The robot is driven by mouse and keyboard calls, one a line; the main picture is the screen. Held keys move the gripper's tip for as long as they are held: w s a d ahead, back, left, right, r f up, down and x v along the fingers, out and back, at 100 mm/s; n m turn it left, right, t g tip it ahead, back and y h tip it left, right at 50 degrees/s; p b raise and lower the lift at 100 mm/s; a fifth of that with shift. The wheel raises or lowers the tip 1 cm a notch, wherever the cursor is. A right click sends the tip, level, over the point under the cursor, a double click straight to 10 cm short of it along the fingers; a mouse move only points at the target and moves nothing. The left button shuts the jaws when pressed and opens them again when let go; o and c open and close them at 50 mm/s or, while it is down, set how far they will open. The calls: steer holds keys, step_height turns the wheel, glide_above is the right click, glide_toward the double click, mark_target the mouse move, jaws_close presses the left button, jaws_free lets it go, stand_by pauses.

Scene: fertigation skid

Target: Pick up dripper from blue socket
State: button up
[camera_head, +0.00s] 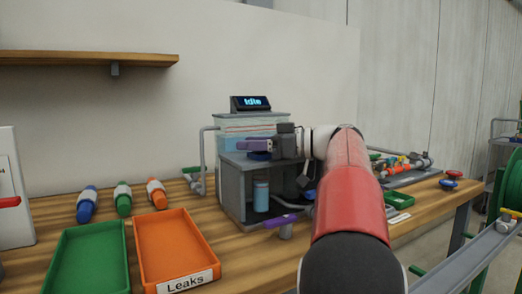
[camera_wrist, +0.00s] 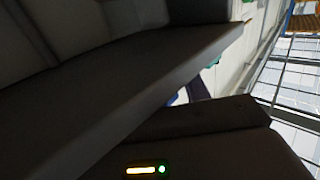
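My gripper (camera_head: 246,145) reaches left from the arm, above the grey bench unit's shelf, with purple parts at its tip. I cannot tell whether its fingers are open or shut, or whether they hold anything. A dark blue piece (camera_head: 259,156) shows just below the tip on the shelf; it may be the blue socket, but it is too small to be sure. I cannot make out a dripper there. In the wrist view, large dark surfaces fill most of the picture, and a small bluish patch (camera_wrist: 186,97) shows in a gap between them.
The grey unit (camera_head: 232,193) stands on the wooden bench, with a display (camera_head: 250,103) reading "Idle". A green tray (camera_head: 63,273) and an orange tray (camera_head: 209,248) labelled "Leaks" lie left. Blue, green and orange cylinders lie behind them. A purple-handled post (camera_head: 284,225) stands in front.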

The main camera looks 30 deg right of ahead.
steer(key=c, duration=0.8)
